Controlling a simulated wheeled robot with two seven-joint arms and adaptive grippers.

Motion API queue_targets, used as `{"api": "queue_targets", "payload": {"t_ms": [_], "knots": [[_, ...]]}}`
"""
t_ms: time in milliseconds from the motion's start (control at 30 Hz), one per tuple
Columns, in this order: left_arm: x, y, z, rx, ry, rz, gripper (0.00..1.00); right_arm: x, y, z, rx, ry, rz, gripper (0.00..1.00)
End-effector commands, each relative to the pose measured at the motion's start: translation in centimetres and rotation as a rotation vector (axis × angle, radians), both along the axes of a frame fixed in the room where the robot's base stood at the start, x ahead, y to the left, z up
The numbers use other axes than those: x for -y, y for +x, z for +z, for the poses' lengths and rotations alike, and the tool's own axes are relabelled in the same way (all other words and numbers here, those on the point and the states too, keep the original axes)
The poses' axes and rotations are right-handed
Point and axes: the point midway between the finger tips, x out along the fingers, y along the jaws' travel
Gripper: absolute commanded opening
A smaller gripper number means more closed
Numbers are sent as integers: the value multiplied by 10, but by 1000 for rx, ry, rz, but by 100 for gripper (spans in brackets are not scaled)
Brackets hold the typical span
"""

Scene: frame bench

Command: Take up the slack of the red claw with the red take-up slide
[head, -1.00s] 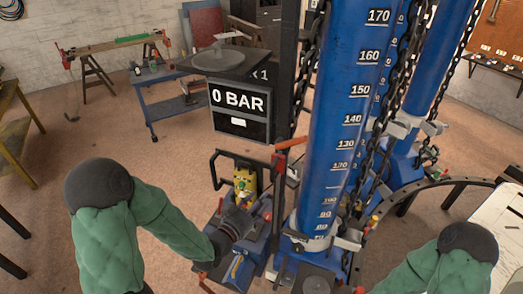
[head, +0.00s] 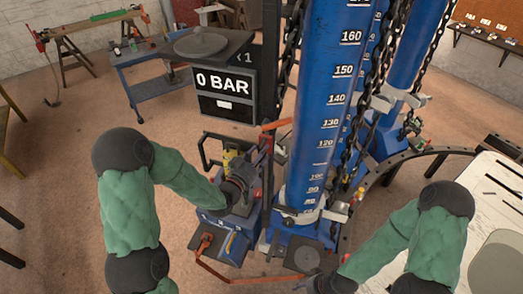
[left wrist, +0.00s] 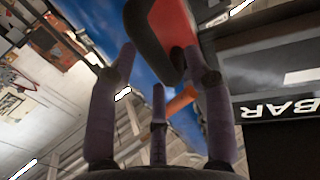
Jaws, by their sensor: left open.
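My left gripper (head: 238,190) is over the blue pump unit (head: 238,222) left of the front blue column; in the head view its fingers are small and dark. In the left wrist view its fingers (left wrist: 160,72) stand apart with a red and black block (left wrist: 165,25) close beyond them, partly hidden by a finger. I cannot tell whether they touch it. A small red part (head: 266,143) on the dark post may be the red take-up slide. I cannot pick out the red claw for certain; pale claws (head: 337,213) sit at the column. My right gripper (head: 318,284) is cut off at the lower edge.
The blue column (head: 322,130) with hanging chains (head: 352,120) stands close on the right. An orange bar (head: 277,125) sticks out from the post. The display (head: 223,82) reads 0 BAR. A red hose (head: 215,273) runs along the front.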

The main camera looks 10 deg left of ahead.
Motion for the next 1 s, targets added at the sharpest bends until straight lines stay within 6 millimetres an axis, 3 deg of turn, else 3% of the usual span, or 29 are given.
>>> {"api": "queue_targets", "payload": {"t_ms": [467,633,667,1000], "knots": [[4,11,0,-1,-1,0,51,0,0,3,0,0,0,58],[4,11,0,-1,-1,0,5,0,0,3,0,0,0,58],[4,11,0,-1,-1,0,0,0,0,3,0,0,0,58],[4,10,-6,-1,-1,0,0,0,0,-3,0,0,0,58]]}}
